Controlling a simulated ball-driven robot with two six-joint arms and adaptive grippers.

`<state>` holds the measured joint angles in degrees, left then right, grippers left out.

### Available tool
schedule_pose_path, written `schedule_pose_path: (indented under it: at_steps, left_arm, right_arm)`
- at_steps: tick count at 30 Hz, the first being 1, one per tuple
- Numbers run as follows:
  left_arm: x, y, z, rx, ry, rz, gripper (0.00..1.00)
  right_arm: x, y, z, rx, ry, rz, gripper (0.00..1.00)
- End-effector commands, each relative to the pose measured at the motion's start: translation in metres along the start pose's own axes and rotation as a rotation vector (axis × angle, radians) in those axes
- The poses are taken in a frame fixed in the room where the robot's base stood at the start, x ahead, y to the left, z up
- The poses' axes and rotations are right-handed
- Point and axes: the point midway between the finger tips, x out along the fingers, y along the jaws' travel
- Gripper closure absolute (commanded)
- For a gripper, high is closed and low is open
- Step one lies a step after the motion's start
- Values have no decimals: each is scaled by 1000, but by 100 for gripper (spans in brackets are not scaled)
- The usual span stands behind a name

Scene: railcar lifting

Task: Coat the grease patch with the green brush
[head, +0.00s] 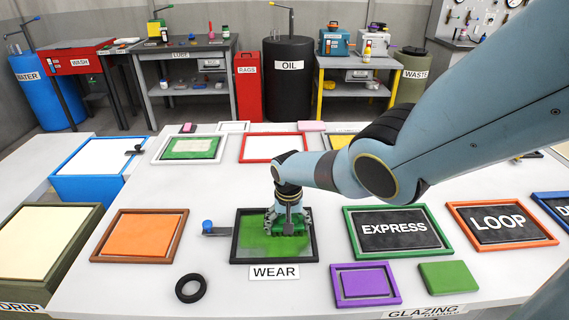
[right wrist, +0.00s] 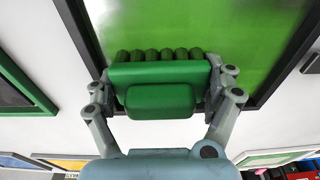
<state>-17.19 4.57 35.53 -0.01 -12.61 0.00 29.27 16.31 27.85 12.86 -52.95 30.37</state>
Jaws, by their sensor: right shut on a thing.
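The green brush (right wrist: 160,97) is held between the fingers of my right gripper (right wrist: 163,88). It also shows in the head view (head: 289,226), partly covered by the gripper. My right gripper (head: 288,222) is shut on it, over the black-framed panel labelled WEAR. The patch in that frame (head: 262,243) is green over much of its visible surface, with a glossy look in the right wrist view (right wrist: 200,25). The bristles point into the panel; whether they touch it I cannot tell. My left gripper does not show.
A blue-knobbed handle (head: 208,227) lies left of the WEAR frame. A black ring (head: 190,288) lies in front. An orange framed panel (head: 140,233) is at left, the EXPRESS board (head: 395,229) at right, a purple frame (head: 364,285) and a green block (head: 448,278) nearer.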

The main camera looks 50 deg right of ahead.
Motion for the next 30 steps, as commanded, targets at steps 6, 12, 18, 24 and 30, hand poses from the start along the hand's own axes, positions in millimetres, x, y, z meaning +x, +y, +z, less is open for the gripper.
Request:
schedule_pose_path:
  at_steps: [6, 12, 18, 24, 30]
  left_arm:
    - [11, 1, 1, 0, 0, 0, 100]
    - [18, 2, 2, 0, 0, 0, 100]
    - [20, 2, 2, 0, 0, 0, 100]
    - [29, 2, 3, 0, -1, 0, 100]
    - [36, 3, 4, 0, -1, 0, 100]
  right_arm:
    - [3, -21, 1, -1, -1, -3, 67]
    - [4, -37, 1, 0, -1, -2, 67]
    - [4, -44, 2, -1, -2, -3, 67]
    - [4, -62, 2, 0, -2, -3, 67]
    - [2, -77, 2, 0, -2, -2, 67]
